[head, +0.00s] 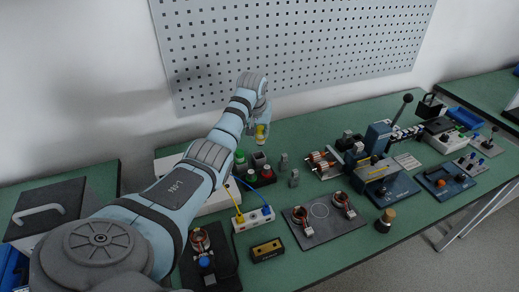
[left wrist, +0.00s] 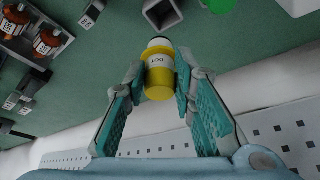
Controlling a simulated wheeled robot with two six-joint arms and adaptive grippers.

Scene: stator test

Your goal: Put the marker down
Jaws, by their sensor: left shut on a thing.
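The marker is a short yellow cylinder with a pale tip and a label that looks like "DOT". It shows in the head view (head: 261,131) and in the left wrist view (left wrist: 159,80). My left gripper (head: 260,124) is shut on it, with one finger on each side, as the left wrist view (left wrist: 161,76) shows. The marker is held above the back part of the green table (head: 318,116). A grey square open-topped holder (head: 259,158) stands below it, and its opening shows beyond the marker in the left wrist view (left wrist: 163,13). My right gripper is not in view.
A green round part (head: 240,157) and a red one (head: 267,172) stand beside the holder. Small grey blocks (head: 284,162) and an orange coil fixture (head: 322,163) are to the right. A perforated panel (head: 300,50) rises behind.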

